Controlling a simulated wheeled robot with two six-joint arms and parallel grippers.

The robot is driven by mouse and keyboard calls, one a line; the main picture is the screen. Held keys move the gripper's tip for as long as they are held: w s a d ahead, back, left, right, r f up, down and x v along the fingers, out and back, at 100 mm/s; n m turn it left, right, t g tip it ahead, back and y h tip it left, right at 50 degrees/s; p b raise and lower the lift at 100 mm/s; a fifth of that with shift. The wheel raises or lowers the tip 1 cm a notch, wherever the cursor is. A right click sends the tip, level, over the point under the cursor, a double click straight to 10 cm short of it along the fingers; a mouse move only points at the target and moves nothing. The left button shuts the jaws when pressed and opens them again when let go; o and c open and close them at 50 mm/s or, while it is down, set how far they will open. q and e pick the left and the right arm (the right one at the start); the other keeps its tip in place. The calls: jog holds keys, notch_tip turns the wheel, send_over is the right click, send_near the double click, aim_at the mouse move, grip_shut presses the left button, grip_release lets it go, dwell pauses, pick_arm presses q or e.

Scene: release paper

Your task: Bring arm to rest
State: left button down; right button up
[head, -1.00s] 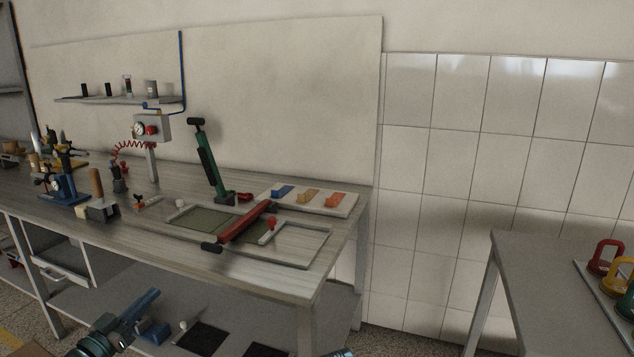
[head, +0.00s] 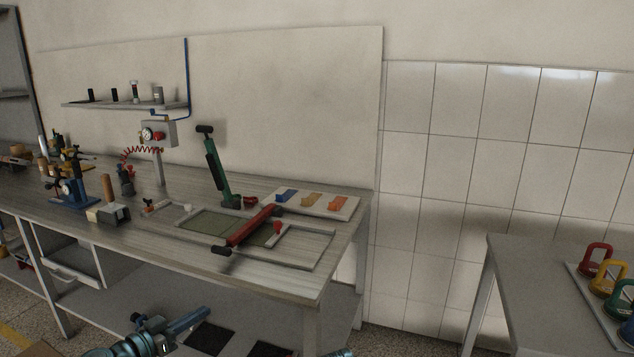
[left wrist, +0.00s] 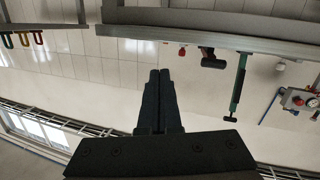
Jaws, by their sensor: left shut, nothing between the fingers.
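My left arm comes in at the bottom of the head view, with its gripper (head: 198,316) low in front of the workbench (head: 300,284), apart from it. In the left wrist view the two dark fingers (left wrist: 158,100) are together and hold nothing. That view is upside down, with the bench edge along its top. My right gripper's fingers do not show; only a small piece of blue arm is at the bottom edge of the head view.
On the bench are a red bar (head: 250,227) over a framed plate, a green lever (head: 216,170), a tray of coloured blocks (head: 340,205) and a gauge box (head: 158,134). A grey table (head: 530,290) with coloured handles (head: 597,258) stands at right. Floor shows between them.

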pick_arm(q)
jog(key=s+d+f+m+g+p, duration=0.1)
jog(key=s+d+g+p, duration=0.3)
jog(key=d, duration=0.5)
jog(key=s+d+f+g+p, duration=0.1)
jog(key=d+f+g+p, duration=0.1)
jog(key=d+g+p, duration=0.45)
jog(key=s+d+r+n+g+y+p, duration=0.1)
jog(key=s+d+g+y+p, duration=0.1)
jog(key=s+d+y+p, duration=0.1)
jog(key=s+d+r+n+g+y+p, duration=0.1)
jog(key=s+d+r+y+p, duration=0.1)
jog(key=s+y+p, duration=0.3)
jog(key=s+y, duration=0.2)
jog(key=s, duration=0.1)
jog(key=shift+d+g+y, duration=0.3)
jog(key=shift+d+g, duration=0.05)
jog(key=shift+d, duration=0.05)
